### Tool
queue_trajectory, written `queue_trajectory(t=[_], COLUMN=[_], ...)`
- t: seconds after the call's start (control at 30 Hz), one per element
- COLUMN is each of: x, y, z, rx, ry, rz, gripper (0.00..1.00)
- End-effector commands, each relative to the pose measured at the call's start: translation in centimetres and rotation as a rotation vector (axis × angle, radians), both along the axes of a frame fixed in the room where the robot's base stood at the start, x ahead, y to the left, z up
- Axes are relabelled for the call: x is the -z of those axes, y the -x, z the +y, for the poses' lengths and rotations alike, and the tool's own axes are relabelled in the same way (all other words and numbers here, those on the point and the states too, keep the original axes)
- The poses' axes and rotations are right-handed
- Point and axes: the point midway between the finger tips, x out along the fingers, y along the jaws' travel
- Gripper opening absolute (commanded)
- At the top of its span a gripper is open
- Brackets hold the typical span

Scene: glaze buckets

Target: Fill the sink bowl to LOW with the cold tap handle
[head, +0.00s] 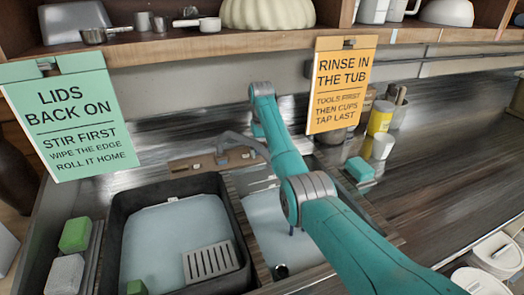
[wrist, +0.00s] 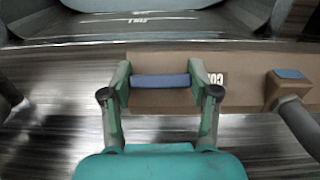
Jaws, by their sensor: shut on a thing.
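The cold tap handle (wrist: 160,81) is a blue bar in front of a brown board with a partly hidden label beginning "CO". My gripper (wrist: 161,72) is shut on this bar, one finger at each end, in the wrist view. In the head view my teal arm reaches over the sink and hides the gripper and handle. The sink bowl (head: 258,215) is pale and lies right of the dark tub, partly behind my arm. A dark round spot, perhaps the drain, shows near its front. I cannot tell its water level.
A dark tub (head: 116,240) with pale blue contents and a grey rack stands left of the bowl. A grey spout (head: 243,143) rises by the brown tap board (head: 190,163). Two hanging signs and a shelf are above. Cups and a yellow tin (head: 380,117) stand right.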

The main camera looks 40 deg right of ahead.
Motion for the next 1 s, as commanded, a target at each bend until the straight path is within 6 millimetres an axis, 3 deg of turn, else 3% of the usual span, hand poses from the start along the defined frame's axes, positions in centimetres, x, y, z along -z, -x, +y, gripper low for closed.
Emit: queue_trajectory(t=[0.3, 0.33, 0.4, 0.77, 1.0], x=[0.0, 0.1, 0.1, -0.2, -3.1], y=[0.0, 0.0, 0.0, 0.0, 0.0], z=[0.0, 0.0, 0.0, 0.0, -0.1], rx=[0.031, 0.031, 0.031, 0.030, 0.030], ry=[-0.022, -0.022, -0.022, -0.021, -0.021], rz=[-0.005, -0.005, -0.005, -0.006, -0.008], gripper=[0.26, 0.68, 0.85, 0.85, 0.85])
